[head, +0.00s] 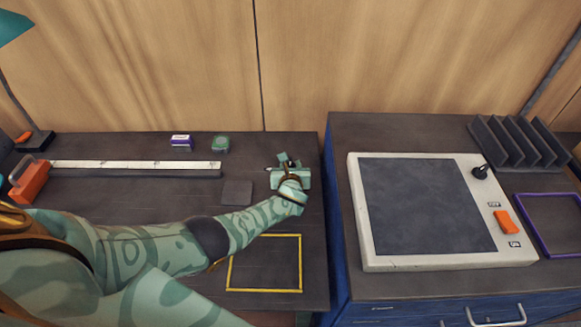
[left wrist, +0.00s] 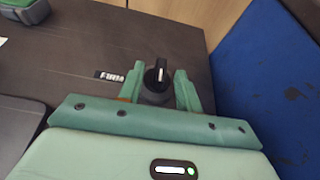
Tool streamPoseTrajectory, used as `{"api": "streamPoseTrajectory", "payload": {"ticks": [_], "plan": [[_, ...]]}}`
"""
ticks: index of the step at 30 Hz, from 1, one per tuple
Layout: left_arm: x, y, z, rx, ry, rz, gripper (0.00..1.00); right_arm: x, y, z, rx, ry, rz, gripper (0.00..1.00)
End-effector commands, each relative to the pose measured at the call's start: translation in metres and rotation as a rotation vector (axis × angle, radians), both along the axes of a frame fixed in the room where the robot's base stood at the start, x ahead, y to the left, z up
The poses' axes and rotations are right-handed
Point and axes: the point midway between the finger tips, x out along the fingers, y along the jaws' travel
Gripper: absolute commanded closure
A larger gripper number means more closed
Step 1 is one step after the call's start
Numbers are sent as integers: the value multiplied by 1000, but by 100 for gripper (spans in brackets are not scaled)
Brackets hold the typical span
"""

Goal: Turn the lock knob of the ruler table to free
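The lock knob (left wrist: 157,78) of the ruler table (head: 110,143) is black, with a raised grip bar bearing a white line. In the left wrist view the line points away from my palm, and a black label reading "FIRM" (left wrist: 110,76) lies to its left. My left gripper (left wrist: 159,88) is open, with one green finger on each side of the knob and narrow gaps visible. In the head view my left gripper (head: 289,163) is at the table's right end and mostly hides the knob. My right gripper is not in view.
A long white ruler (head: 135,165) and an orange block (head: 29,182) lie on the left. A grey square (head: 237,192) and a yellow frame (head: 265,262) are near my forearm. A blue cabinet (head: 440,311) with a white-edged panel (head: 357,215) stands right, across a gap.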

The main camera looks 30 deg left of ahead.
Motion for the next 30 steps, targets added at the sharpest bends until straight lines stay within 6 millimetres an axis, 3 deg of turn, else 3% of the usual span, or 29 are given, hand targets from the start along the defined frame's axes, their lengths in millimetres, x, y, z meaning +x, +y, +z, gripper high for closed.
{"api": "streamPoseTrajectory", "payload": {"ticks": [7, 16, 24, 30], "plan": [[-22, -11, 16, -1, 1, -2, 65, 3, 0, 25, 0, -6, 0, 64], [-90, -45, 46, -3, 1, 0, 65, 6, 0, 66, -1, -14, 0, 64], [-128, -65, 60, -2, 1, 0, 65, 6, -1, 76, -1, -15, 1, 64], [-135, -68, 62, 0, 1, 0, 65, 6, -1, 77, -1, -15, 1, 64]]}}
